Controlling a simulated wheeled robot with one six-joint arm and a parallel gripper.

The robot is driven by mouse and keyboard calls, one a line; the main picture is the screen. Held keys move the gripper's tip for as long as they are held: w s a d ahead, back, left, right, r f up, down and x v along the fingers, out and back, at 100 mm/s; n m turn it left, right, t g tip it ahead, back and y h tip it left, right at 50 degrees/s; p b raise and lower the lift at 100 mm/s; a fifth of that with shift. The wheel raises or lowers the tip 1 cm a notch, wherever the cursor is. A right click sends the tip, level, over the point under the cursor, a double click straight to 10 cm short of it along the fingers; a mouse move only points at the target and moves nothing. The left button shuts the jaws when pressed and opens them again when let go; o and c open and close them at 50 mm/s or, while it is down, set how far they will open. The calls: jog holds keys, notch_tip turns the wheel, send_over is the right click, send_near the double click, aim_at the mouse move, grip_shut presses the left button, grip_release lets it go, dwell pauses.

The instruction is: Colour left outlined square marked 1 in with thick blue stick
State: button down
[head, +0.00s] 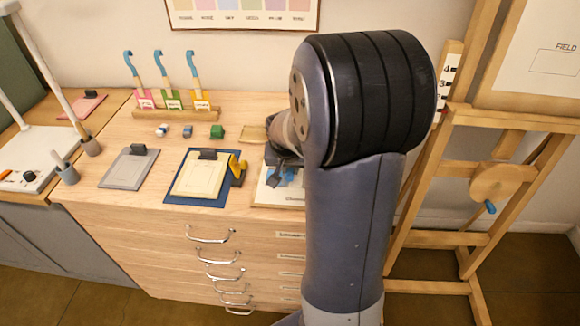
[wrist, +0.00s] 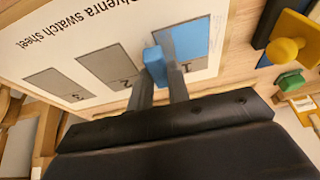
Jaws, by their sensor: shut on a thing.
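A white swatch sheet (wrist: 75,52) lies on a wooden board and appears upside down in the wrist view; it also shows partly behind my arm in the head view (head: 268,193). It has a row of outlined squares: grey square 3 (wrist: 58,84), grey square 2 (wrist: 105,66) and square 1 (wrist: 197,40). Square 1 is blue over most of its visible part; its left side in this view is partly hidden by my gripper and the stick. My gripper (wrist: 160,78) is shut on the thick blue stick (wrist: 154,62), at the edge of square 1. Contact with the paper is unclear.
A clipboard on a blue mat (head: 180,198) and a yellow-knobbed tool (head: 238,170) stand left of the sheet. A green block (head: 217,131) and small blocks lie behind. A rack (head: 190,111) holds several blue-hooked tools. An easel (head: 470,150) stands right.

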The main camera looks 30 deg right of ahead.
jog(key=shift+f+b, duration=0.85)
jog(key=shift+f, duration=0.05)
jog(key=shift+w+a+r+b, duration=0.1)
jog(key=shift+w+a+b, duration=0.1)
jog(key=shift+w+a, duration=0.3)
jog(key=shift+w+a+b, duration=0.15)
jog(key=shift+w+a, duration=0.15)
jog(key=shift+a, duration=0.35)
jog(key=shift+s+d+f, duration=0.25)
jog(key=shift+s+d, duration=0.65)
jog(key=shift+d, duration=0.25)
jog(key=shift+w+a, duration=0.1)
jog(key=shift+a, duration=0.05)
